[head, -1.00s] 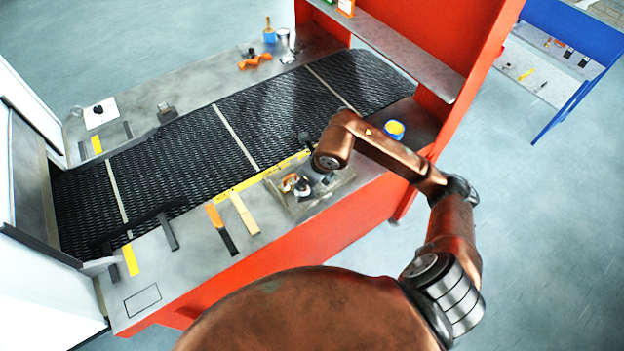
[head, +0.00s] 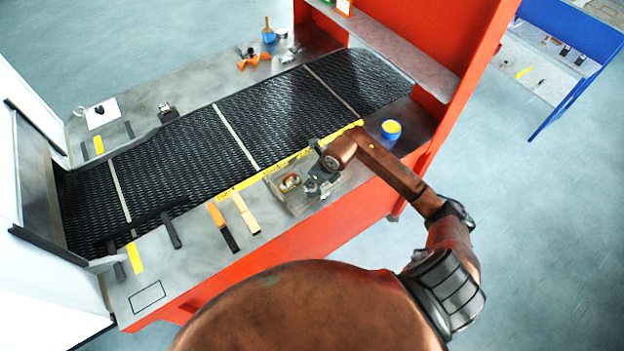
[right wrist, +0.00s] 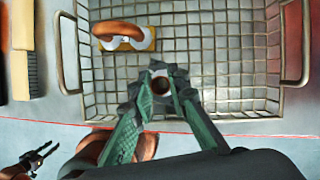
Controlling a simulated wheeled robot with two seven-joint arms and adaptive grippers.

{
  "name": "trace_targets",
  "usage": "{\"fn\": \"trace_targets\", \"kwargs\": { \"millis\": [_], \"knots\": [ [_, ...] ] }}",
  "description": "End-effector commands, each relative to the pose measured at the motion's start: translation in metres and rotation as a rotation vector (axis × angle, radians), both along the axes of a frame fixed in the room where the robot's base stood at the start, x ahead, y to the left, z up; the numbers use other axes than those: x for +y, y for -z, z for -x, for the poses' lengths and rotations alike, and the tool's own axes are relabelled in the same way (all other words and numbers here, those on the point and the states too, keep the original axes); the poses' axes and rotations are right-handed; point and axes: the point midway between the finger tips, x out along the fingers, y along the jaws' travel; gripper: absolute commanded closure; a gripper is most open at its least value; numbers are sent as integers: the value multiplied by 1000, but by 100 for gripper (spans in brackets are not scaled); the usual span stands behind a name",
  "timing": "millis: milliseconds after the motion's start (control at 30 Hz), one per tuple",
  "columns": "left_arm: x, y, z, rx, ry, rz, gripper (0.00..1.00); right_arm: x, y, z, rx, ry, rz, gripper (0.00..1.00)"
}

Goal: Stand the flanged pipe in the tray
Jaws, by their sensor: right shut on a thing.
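The tray is a wire-mesh basket (head: 296,207) on the near counter; its grid floor and side handles show in the right wrist view (right wrist: 208,57). My right gripper (head: 316,186) is low over the tray, pointing down. In the right wrist view its green fingers (right wrist: 160,90) are shut on the flanged pipe (right wrist: 159,74), seen end-on as a pale ring around a dark bore, near the tray's near side. Whether its lower end touches the floor is hidden. A dark gripper, apparently my left (right wrist: 32,160), shows at the lower left; its opening is unclear.
A copper-coloured curved part with pale ends (right wrist: 122,34) lies in the tray's far left corner. Left of the tray are an orange-and-black tool (head: 222,226) and a tan bar (head: 245,213). A blue-and-yellow tin (head: 391,129) stands to the right. The black mesh belt (head: 190,160) runs behind.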

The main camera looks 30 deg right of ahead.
Motion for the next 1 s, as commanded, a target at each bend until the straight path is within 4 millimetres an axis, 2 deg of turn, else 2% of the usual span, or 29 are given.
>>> {"fn": "trace_targets", "kwargs": {
  "millis": [200, 233, 467, 767, 867, 1000],
  "knots": [
    [0, 3, 0, 0, 0, 0, 71, 0, 2, -1, -2, -1, 1, 100],
    [0, 3, 0, -1, 0, 0, 71, 0, 3, 0, 0, -1, 0, 84],
    [-1, 2, -1, -1, 0, 1, 71, 0, 2, 0, 0, 0, 0, 68],
    [-1, 2, -1, -2, 0, 1, 71, 0, 1, 0, 0, 0, 0, 67],
    [-1, 2, -1, -2, 0, 1, 71, -1, -5, 1, -3, 0, 1, 67],
    [-1, 7, -1, -2, 0, 1, 71, -4, -23, 9, -3, -2, 5, 67]
  ]
}}
